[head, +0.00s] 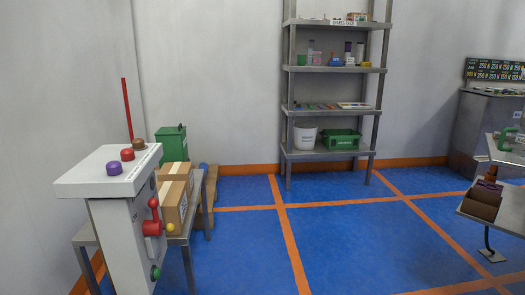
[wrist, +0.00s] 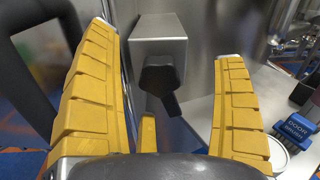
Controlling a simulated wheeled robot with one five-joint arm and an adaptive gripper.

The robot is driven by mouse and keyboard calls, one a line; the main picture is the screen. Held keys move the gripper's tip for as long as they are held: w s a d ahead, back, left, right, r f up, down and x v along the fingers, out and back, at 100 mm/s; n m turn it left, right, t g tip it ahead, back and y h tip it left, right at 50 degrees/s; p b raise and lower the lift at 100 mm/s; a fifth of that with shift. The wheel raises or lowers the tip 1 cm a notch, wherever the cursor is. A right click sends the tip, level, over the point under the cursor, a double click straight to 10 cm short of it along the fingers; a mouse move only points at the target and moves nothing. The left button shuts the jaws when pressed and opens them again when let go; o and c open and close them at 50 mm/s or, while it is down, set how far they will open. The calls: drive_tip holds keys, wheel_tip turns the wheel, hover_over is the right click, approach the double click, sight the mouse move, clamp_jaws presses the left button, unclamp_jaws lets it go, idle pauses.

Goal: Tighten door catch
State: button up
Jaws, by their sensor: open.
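In the wrist view my gripper (wrist: 163,43) is open, its two yellow ribbed fingers spread wide with nothing between the pads. Between and beyond them is a grey metal block (wrist: 161,35) with a black knob or short lever (wrist: 161,80) on its front, which looks like the door catch. The black part hangs down and slightly right; I see no contact with the fingers. A small yellow piece (wrist: 148,134) shows low between the fingers; I cannot tell what it belongs to. My gripper does not show in the head view, and I cannot make out the catch there.
A dark frame (wrist: 68,20) is at left. In the head view, a white control stand (head: 112,172), shelf rack (head: 333,70) and grey bench (head: 485,125) surround open blue floor.

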drive_tip(key=shift+o, duration=0.8)
drive_tip(key=shift+a+b, duration=0.75)
drive_tip(key=shift+a, duration=0.3)
drive_tip(key=n, duration=0.2)
drive_tip(key=shift+n, duration=0.4)
drive_tip(key=shift+d, duration=0.25)
drive_tip(key=shift+d+p, duration=0.6)
drive_tip(key=shift+d, duration=0.2)
